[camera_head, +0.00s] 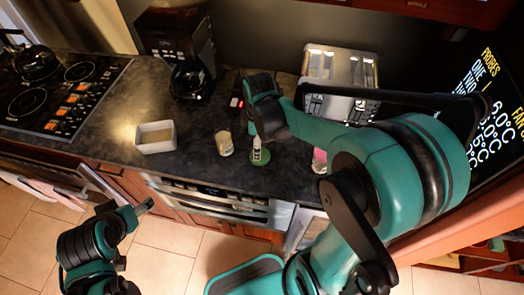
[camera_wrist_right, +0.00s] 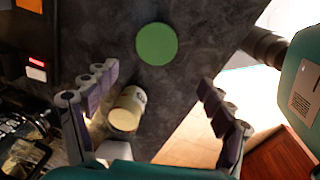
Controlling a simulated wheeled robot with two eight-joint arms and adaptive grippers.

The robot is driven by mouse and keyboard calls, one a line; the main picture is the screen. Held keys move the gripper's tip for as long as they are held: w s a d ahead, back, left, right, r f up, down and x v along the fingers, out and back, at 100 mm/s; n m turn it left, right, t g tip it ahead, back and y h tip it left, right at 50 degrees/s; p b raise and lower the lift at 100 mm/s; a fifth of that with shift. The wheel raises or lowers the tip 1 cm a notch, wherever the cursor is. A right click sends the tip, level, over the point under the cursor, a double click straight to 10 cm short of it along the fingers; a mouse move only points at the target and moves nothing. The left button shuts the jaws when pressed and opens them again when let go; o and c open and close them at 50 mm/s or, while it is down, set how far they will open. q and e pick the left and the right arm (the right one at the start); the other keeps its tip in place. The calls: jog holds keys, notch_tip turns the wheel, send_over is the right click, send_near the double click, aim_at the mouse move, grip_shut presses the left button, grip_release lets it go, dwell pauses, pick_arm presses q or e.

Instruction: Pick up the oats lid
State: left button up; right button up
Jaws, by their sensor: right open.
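The green round lid (camera_head: 260,161) lies flat on the dark counter near its front edge. In the right wrist view the whole lid (camera_wrist_right: 157,44) shows as a plain green disc ahead of my gripper. My right gripper (camera_head: 257,148) is above the lid in the head view, pointing down. In the wrist view its two fingers (camera_wrist_right: 157,98) are spread wide with nothing between them touching. My left gripper (camera_head: 145,206) is low at the left, in front of the cabinets and away from the lid; its jaws are too small to read.
A cream jar (camera_head: 224,145) stands left of the lid; it also shows near the left finger in the wrist view (camera_wrist_right: 127,108). A white bin (camera_head: 156,137), coffee maker (camera_head: 190,80) and toaster (camera_head: 335,66) stand on the counter. A pink item (camera_head: 319,160) is to the right.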

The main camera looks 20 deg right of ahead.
aim_at(265, 157)
jog(key=shift+w+d+f+n+g+p, duration=0.2)
jog(key=shift+w+f+n+g+p, duration=0.1)
jog(key=shift+w+f+n, duration=0.2)
jog(key=shift+w+d+f+n+g+p, duration=0.15)
jog(key=shift+w+d+f+n+g, duration=0.15)
jog(key=shift+n, duration=0.3)
notch_tip(265, 157, down, 8)
jog(key=shift+b, duration=1.15)
jog(key=shift+c, duration=0.2)
jog(key=c, duration=0.8)
